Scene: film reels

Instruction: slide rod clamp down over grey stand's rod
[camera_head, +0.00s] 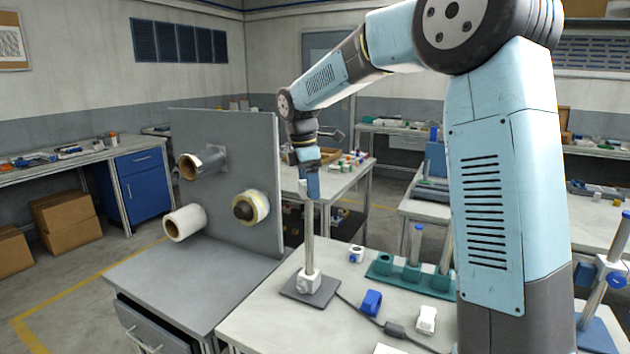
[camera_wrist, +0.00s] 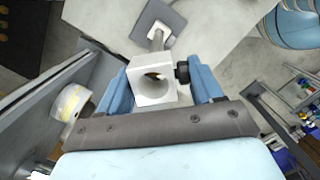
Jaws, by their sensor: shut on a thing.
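My gripper (camera_head: 311,189) points down above the grey stand and is shut on the white rod clamp. In the wrist view the clamp (camera_wrist: 148,100) is a white block with a round hole and a black knob on its right, between my blue fingers (camera_wrist: 163,82). In the head view my fingers mostly hide it. The stand's rod (camera_head: 309,240) rises upright from a white block on the dark grey base plate (camera_head: 325,292); its top end meets my fingertips. In the wrist view the rod (camera_wrist: 157,40) runs behind the clamp. I cannot tell whether its tip is inside the hole.
A blue clamp (camera_head: 371,303), a white clamp (camera_head: 426,320) and a small white-and-blue part (camera_head: 356,254) lie on the table right of the stand. A teal rack (camera_head: 411,276) with posts stands behind them. A grey panel (camera_head: 225,190) with reels stands left.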

